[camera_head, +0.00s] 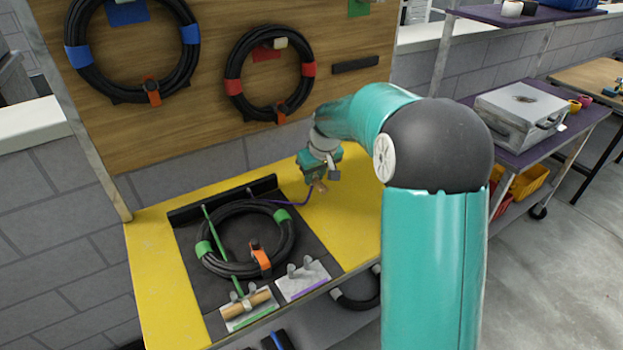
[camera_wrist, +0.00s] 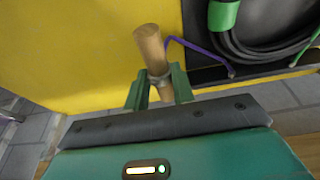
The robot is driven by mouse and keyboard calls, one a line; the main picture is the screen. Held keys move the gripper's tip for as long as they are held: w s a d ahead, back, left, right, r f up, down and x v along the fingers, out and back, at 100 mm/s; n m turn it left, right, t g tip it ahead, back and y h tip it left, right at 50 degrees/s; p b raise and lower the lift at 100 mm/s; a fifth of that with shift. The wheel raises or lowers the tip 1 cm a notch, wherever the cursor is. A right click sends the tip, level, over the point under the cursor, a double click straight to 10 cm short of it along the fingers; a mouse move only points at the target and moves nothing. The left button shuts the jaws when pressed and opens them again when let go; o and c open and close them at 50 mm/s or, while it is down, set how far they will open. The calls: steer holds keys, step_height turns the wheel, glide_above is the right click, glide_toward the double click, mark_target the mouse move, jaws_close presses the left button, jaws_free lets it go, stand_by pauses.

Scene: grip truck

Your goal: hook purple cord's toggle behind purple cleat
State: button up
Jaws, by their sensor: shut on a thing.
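My gripper (camera_head: 316,178) is shut on the wooden toggle (camera_wrist: 150,48) of the purple cord, above the yellow bench top. In the wrist view the toggle sticks out between the two green fingers (camera_wrist: 158,86). The purple cord (camera_wrist: 190,44) runs from the toggle to an anchor at the black bar, and it also shows in the head view (camera_head: 296,204). The purple cleat (camera_head: 302,282), a pale plate with two grey prongs and a purple edge, is at the front of the black mat. It is empty and apart from my gripper.
A coiled black hose (camera_head: 208,256) with green bands lies on the mat (camera_head: 318,254). A green cord crosses it to a wooden toggle (camera_head: 246,304) at the green cleat (camera_head: 262,313). The black bar (camera_head: 190,213) edges the mat's back. Yellow bench right of the mat is clear.

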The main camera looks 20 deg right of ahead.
steer(key=s, duration=0.7)
steer(key=shift+s+a, duration=0.3)
steer(key=shift+f, duration=0.1)
steer(key=shift+w+f, duration=0.15)
steer(key=shift+w, duration=0.35)
steer(key=s+a+n+g+y, duration=0.1)
steer(key=s+a+n, duration=0.3)
steer(key=s+n, duration=0.4)
steer(key=s+a+n+g+y, duration=0.1)
steer(key=s+a+n+g, duration=0.2)
steer(key=s+n, duration=0.6)
steer(key=shift+a+n, duration=0.5)
steer(key=shift+a, duration=0.2)
